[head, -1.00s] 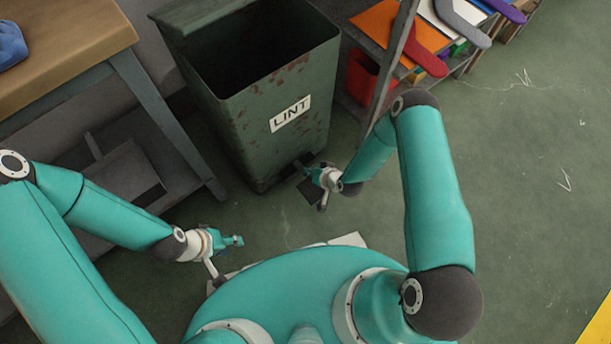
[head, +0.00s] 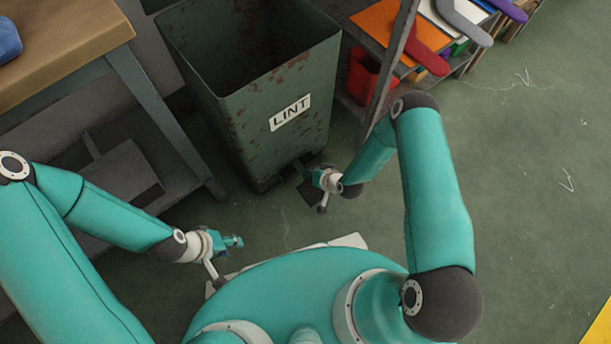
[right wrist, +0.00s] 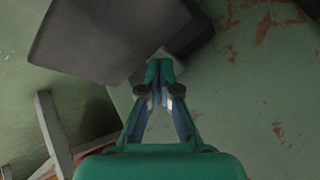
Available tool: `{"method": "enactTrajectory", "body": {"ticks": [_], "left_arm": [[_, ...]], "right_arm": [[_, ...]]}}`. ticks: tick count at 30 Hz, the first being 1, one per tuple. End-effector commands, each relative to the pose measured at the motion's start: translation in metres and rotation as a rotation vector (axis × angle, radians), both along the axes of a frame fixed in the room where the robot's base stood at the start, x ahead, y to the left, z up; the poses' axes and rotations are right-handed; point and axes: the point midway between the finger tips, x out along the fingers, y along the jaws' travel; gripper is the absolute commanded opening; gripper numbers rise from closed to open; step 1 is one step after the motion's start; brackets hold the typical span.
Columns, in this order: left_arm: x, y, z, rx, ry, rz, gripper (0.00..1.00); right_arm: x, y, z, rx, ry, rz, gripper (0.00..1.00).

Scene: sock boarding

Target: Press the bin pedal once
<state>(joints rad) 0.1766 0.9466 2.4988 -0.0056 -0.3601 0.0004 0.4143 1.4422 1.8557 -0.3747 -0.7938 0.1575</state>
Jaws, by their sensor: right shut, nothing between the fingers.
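The green, rust-marked bin (head: 250,120) with a LINT label stands upright in the head view. Its top is open, and part of the lid (head: 158,5) shows behind the rim. The dark pedal (head: 310,193) is low at its front, partly covered by my right gripper (head: 312,173). In the right wrist view, the pedal plate (right wrist: 105,40) is close to the shut, empty fingertips (right wrist: 160,66), which overlap its bar near the bin; I cannot tell contact for sure. My left gripper (head: 238,242) is over the floor, apart from the bin; its jaws are too small to judge.
A wooden-topped table (head: 70,40) stands left of the bin. On the right is a shelf rack with a red container (head: 362,75) and sock-shaped boards (head: 425,50).

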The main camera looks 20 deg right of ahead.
Motion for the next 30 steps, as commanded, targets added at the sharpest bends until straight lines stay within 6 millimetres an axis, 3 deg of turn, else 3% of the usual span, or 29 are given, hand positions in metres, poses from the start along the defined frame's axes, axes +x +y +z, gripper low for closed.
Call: {"method": "enactTrajectory", "body": {"ticks": [15, 30], "left_arm": [[0.000, 0.000, -0.001, 0.000, 0.000, 0.000, 0.40], [0.000, 0.000, 0.021, 0.000, 0.000, 0.000, 0.40]], "right_arm": [[-0.006, 0.002, -0.004, 0.005, 0.018, 0.003, 0.00], [-0.003, 0.003, 0.026, 0.003, 0.013, 0.002, 0.00]]}}
